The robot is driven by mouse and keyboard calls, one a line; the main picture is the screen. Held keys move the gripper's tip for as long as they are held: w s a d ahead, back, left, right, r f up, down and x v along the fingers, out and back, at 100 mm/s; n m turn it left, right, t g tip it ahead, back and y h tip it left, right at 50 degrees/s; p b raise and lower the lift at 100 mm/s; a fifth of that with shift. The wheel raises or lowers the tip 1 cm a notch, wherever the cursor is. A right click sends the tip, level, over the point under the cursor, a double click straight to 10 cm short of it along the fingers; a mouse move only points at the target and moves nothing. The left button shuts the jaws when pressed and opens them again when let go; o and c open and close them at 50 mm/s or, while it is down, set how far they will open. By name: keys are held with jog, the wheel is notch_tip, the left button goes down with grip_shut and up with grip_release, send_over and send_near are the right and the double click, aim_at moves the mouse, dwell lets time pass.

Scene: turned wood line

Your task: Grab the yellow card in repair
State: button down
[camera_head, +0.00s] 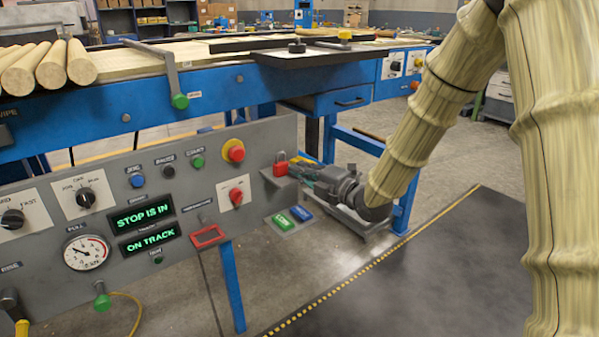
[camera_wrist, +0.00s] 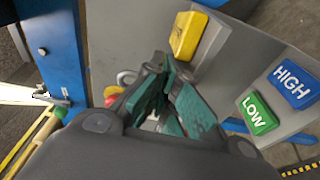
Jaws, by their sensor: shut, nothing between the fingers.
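The yellow card (camera_wrist: 188,36) shows in the wrist view, upright against the grey metal holder, just beyond my fingertips. In the head view my gripper and the red padlock crowd that spot, and I cannot make the card out surely. My gripper (camera_wrist: 166,82) is shut and empty, its teal finger pads pointing toward the card. Whether a fingertip touches the card I cannot tell. In the head view my gripper (camera_head: 300,172) is at the right end of the control panel.
A green LOW card (camera_wrist: 258,113) and a blue HIGH card (camera_wrist: 295,83) sit on the grey holder beside my gripper. A red padlock (camera_head: 280,165) is close to my fingers. The grey control panel (camera_head: 215,180) and a blue table leg (camera_wrist: 55,45) stand near. Dark floor mat (camera_head: 450,270) is clear.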

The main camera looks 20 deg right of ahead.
jog(key=shift+s+d, duration=0.15)
jog(key=shift+d, duration=0.75)
jog(key=shift+s, duration=0.1)
